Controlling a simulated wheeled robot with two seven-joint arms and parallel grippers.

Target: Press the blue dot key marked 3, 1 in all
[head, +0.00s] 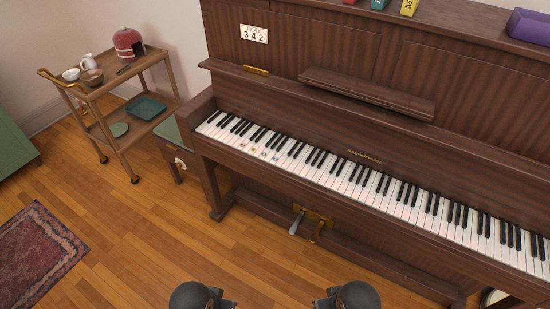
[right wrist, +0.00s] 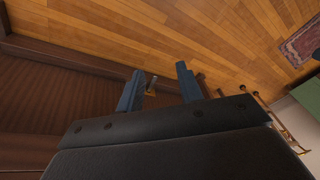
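The brown upright piano (head: 350,200) stands across the middle and right of the head view, its keyboard uncovered. A few white keys towards the left end carry small coloured marks (head: 259,151). A bluish mark (head: 275,158) shows on the rightmost of them; its number is too small to read. My left gripper (head: 223,297) and right gripper (head: 322,303) are at the bottom edge of the head view, in front of the piano and clear of the keys. In the right wrist view my right gripper (right wrist: 158,88) has its fingers apart with nothing between them.
Coloured blocks (head: 409,7) and a purple box (head: 529,26) lie on top. A wooden trolley (head: 107,88) and a green-topped stool (head: 168,130) stand left. The floor before the piano is clear.

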